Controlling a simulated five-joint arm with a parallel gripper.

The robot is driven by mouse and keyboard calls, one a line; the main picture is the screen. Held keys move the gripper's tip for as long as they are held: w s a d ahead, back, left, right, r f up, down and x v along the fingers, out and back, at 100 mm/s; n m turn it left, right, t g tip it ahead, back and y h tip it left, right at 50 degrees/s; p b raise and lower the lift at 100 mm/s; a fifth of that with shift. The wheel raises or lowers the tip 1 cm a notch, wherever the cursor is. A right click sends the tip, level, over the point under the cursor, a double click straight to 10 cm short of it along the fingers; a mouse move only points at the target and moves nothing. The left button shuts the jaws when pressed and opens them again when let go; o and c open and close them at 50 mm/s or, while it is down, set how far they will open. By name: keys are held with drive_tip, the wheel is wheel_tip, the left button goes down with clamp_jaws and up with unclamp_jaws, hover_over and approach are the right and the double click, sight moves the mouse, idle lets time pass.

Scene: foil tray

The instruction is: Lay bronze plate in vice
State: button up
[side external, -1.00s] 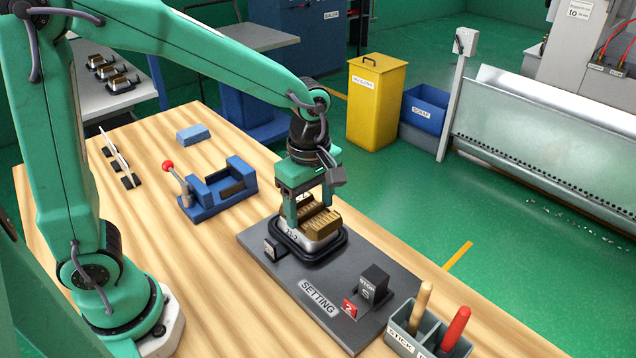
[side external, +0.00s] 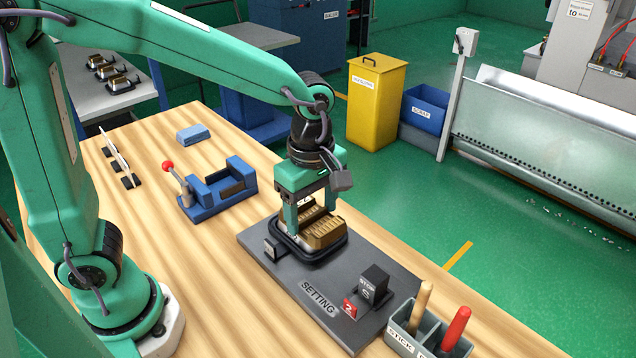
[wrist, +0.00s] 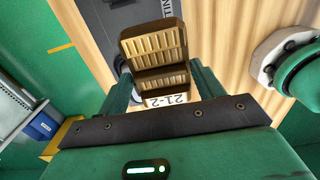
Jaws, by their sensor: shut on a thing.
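The bronze plate (side external: 308,213) is ribbed and sits in the dark-rimmed die (side external: 325,257) on the grey setting board. A second ribbed bronze block (side external: 328,233) stands just in front of it. My gripper (side external: 311,219) points down over the die, its fingers either side of the rear bronze piece and shut on it; the fingers partly hide it. In the wrist view the bronze plate (wrist: 162,80) shows between my fingers, beside a pale face marked 21-2. The blue vice (side external: 220,188) stands to the left, its jaws apart, with a red-knobbed lever.
The setting board (side external: 265,255) carries a black stop block (side external: 374,282) and a red tag (side external: 350,308). A grey holder (side external: 400,340) with two handled tools is at the front right. Wood around the vice is clear.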

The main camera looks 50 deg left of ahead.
sight(312, 214)
drive_tip(key=shift+r, duration=0.15)
drive_tip(key=shift+r, duration=3.45)
drive_tip(key=c, duration=0.3)
drive_tip(key=shift+w+a, duration=0.1)
